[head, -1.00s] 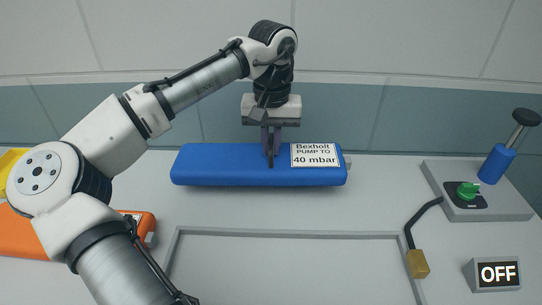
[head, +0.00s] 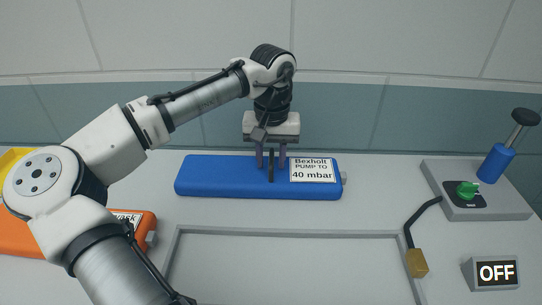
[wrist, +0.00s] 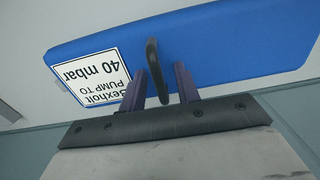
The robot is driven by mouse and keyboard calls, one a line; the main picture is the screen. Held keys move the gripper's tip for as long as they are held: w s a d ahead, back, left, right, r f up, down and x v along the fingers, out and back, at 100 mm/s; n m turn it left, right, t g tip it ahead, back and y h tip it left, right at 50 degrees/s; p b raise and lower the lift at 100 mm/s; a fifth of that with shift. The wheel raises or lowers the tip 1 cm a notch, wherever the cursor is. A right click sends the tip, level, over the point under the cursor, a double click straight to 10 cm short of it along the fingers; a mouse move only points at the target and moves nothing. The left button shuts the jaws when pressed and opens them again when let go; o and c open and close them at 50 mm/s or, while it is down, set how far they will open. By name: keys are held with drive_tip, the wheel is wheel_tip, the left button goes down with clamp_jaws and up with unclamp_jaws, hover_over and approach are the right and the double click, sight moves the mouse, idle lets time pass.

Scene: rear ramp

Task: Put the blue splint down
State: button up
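The blue splint (head: 225,177) appears to lie flat on the grey worktop behind the framed panel, in the head view. Its white label reads "Bexholt PUMP TO 40 mbar". A dark strap handle (wrist: 152,68) stands up from its middle. My gripper (head: 271,165) is above the splint, its purple fingers spread. In the wrist view the fingers (wrist: 161,80) stand on either side of the handle, with a gap on both sides. The splint's blue face also shows in the wrist view (wrist: 225,45). Nothing is clamped between the fingers.
A grey rectangular frame (head: 290,233) lies in front of the splint. An orange splint (head: 20,234) is at left, partly behind my arm, with something yellow behind it. At right are a pump (head: 495,165) on a grey base, a brass-ended hose (head: 417,262) and an "OFF" display (head: 495,273).

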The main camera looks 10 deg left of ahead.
wheel_tip(320, 180, up, 12)
drive_tip(key=shift+b, duration=0.35)
drive_tip(key=shift+d, duration=0.15)
